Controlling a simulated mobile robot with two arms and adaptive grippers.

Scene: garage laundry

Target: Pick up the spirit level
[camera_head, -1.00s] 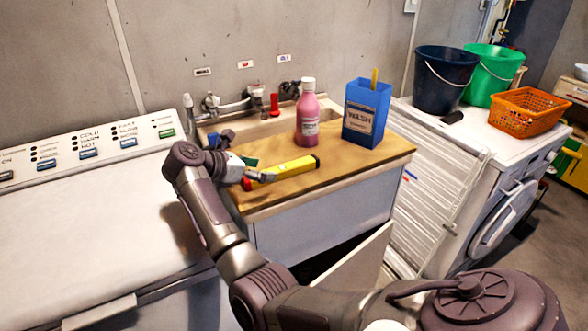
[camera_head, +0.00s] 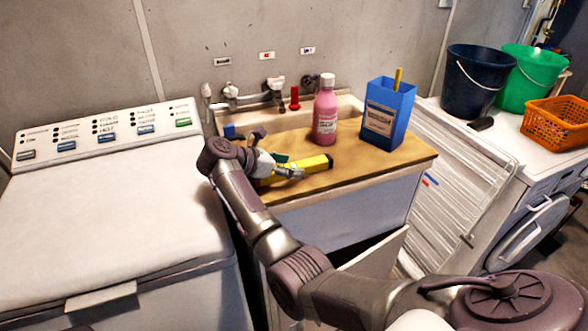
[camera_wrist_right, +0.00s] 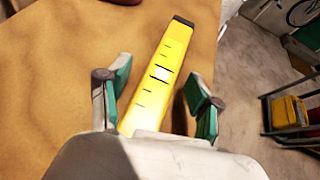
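The yellow spirit level (camera_head: 312,165) with black ends lies on the wooden counter (camera_head: 375,163) in the head view. In the right wrist view the level (camera_wrist_right: 160,75) runs lengthwise between the two green-padded fingers, its far black end pointing away. My right gripper (camera_head: 280,168) is at the level's left part in the head view. In the wrist view the right gripper (camera_wrist_right: 157,98) is open, one finger on each side of the level, with a gap showing beside it. The level's near end is hidden by the gripper. My left gripper is not in view.
A pink bottle (camera_head: 325,115) and a blue wash box (camera_head: 388,112) stand behind the level on the counter. A sink (camera_head: 347,106) is behind. A white washer (camera_head: 100,215) is at left. Buckets (camera_head: 473,85) and an orange basket (camera_head: 555,122) are at right.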

